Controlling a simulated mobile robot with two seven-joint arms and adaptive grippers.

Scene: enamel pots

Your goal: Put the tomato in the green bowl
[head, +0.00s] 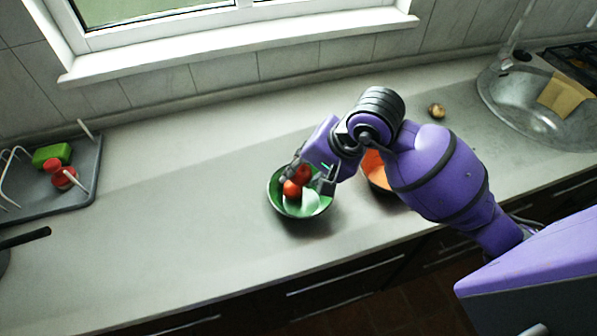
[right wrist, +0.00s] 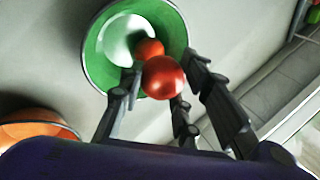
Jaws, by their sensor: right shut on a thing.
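The green bowl (head: 274,203) stands on the counter in front of my right arm; it also shows in the right wrist view (right wrist: 97,72). My right gripper (head: 308,177) is over the bowl, shut on a shiny red tomato (head: 302,172). In the right wrist view the tomato (right wrist: 163,78) sits between the fingers, in front of the bowl's rim. An orange-red round thing (head: 291,188) and a pale white thing (head: 309,202) show inside the bowl. I cannot tell whether the tomato touches them. My left gripper is not in view.
An orange bowl (head: 374,170) stands right of the green one, partly hidden by my arm. A small brown round thing (head: 436,110) lies near the sink (head: 500,100). A grey dish rack (head: 85,180) is at the left. The counter between rack and green bowl is clear.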

